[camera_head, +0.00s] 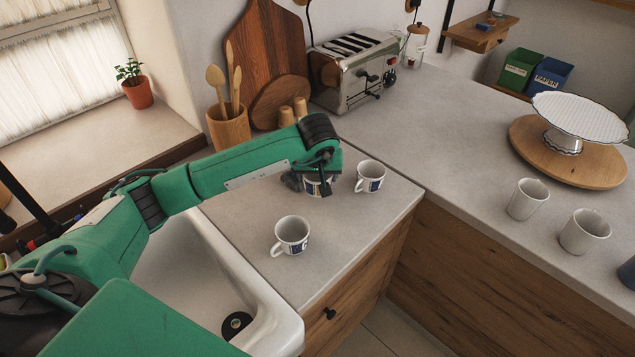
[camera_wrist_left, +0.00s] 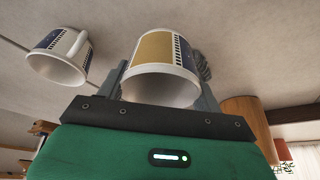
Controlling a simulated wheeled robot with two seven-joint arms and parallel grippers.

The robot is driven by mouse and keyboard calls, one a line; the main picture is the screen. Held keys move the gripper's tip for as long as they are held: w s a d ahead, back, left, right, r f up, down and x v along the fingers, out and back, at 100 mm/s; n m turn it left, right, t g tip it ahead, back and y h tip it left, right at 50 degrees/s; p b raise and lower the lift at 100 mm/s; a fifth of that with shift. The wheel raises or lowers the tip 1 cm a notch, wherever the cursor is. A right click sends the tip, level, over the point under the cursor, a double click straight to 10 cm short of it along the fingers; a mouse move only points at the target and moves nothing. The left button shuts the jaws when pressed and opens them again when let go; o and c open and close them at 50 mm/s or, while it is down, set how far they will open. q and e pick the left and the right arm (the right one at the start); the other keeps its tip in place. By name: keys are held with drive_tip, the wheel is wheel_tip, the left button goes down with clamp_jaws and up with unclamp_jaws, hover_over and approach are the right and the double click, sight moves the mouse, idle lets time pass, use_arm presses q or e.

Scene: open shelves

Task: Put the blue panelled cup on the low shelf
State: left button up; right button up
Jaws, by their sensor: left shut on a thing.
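My left gripper (camera_head: 311,187) is shut on a white cup (camera_head: 319,188) at the counter by the sink. In the left wrist view this held cup (camera_wrist_left: 160,88) has a gold panel and a dark blue patterned panel, with a finger on each side. My arm hides most of it in the head view, and I cannot tell whether it touches the counter. A second white cup with a dark blue panel (camera_head: 370,177) stands just right of the gripper. A third such cup (camera_head: 291,236) stands nearer the front. A wooden shelf (camera_head: 484,36) hangs at the upper right; I cannot tell whether it is the low shelf.
A sink (camera_head: 270,300) lies in front of the counter. A toaster (camera_head: 352,80), a utensil pot (camera_head: 229,128) and wooden boards stand behind. On the right counter are a cake stand (camera_head: 570,125) and plain cups (camera_head: 527,199). The right counter's middle is clear.

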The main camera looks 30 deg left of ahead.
use_arm(q)
drive_tip(key=shift+f+p, duration=0.45)
drive_tip(key=shift+f, duration=1.5)
drive_tip(key=shift+f, duration=0.15)
drive_tip(key=o, duration=1.1)
